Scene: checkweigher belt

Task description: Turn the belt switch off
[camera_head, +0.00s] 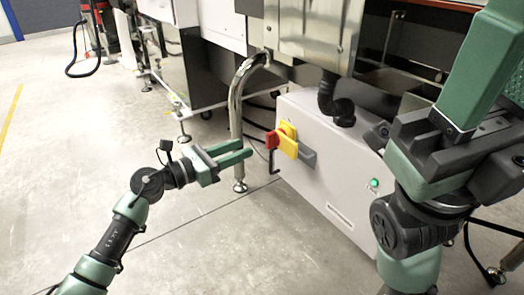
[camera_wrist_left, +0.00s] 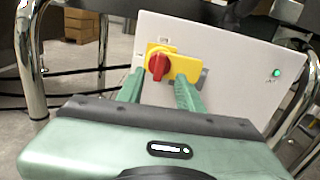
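The belt switch is a red rotary knob (camera_head: 272,140) on a yellow plate (camera_head: 289,146), fixed to the front of a light grey cabinet (camera_head: 325,165). In the left wrist view the red knob (camera_wrist_left: 158,66) faces me, its grip looking roughly upright, on the yellow plate (camera_wrist_left: 183,67). My left gripper (camera_head: 245,153) is open and empty, its fingers pointing at the knob from the left, with a small gap. In the wrist view the left fingers (camera_wrist_left: 158,92) stand apart below the knob. My right gripper (camera_head: 490,75) looms close at the right, and its opening cannot be made out.
A green lit button (camera_head: 375,183) sits on the cabinet's right; it also shows in the wrist view (camera_wrist_left: 276,72). A curved metal pipe leg (camera_head: 236,105) stands left of the switch. A black hose (camera_head: 333,100) enters the cabinet top.

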